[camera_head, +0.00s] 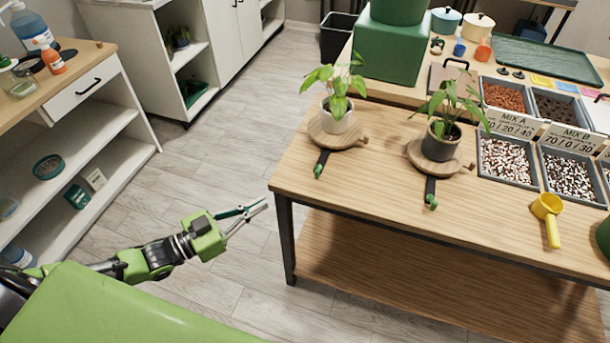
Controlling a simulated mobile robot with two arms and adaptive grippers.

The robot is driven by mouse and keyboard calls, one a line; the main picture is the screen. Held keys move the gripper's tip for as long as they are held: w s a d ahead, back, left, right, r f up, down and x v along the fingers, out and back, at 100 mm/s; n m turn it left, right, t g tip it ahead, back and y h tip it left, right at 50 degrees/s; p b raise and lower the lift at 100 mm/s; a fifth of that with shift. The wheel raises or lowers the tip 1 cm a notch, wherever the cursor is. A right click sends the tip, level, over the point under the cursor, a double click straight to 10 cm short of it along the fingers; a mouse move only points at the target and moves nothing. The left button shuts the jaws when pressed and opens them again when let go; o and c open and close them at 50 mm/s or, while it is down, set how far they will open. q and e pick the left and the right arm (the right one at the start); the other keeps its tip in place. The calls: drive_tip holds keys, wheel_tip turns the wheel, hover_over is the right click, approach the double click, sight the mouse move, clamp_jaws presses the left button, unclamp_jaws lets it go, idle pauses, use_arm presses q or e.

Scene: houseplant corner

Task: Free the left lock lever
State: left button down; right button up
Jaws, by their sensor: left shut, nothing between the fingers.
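The left lock lever (321,164) is a dark strip with a green knob at the front of the left round wooden stand (324,136). A white pot (337,121) with a leafy plant stands on that stand. A similar right lever (431,190) sits before the right round stand (419,157), which bears a dark pot (440,145) with a plant. My left gripper (262,205) is shut and empty, over the floor left of the table, well apart from the left lever. My right gripper is not in view.
The wooden table (370,200) has bare top around the levers. Gravel trays (507,160) and a yellow scoop (548,212) lie to the right. A green box (388,52) stands at the back. A white shelf unit (75,130) is at left, with open floor between.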

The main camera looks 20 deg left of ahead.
sight(315, 175)
use_arm(q)
drive_tip(key=p+x, duration=0.1)
drive_tip(key=x, duration=1.3)
drive_tip(key=shift+r, duration=0.1)
drive_tip(key=shift+p, duration=0.35)
drive_tip(key=shift+d+n+t+y+p, duration=0.25)
drive_tip(key=shift+n+t+y+p, duration=0.15)
drive_tip(key=shift+y+p, duration=0.15)
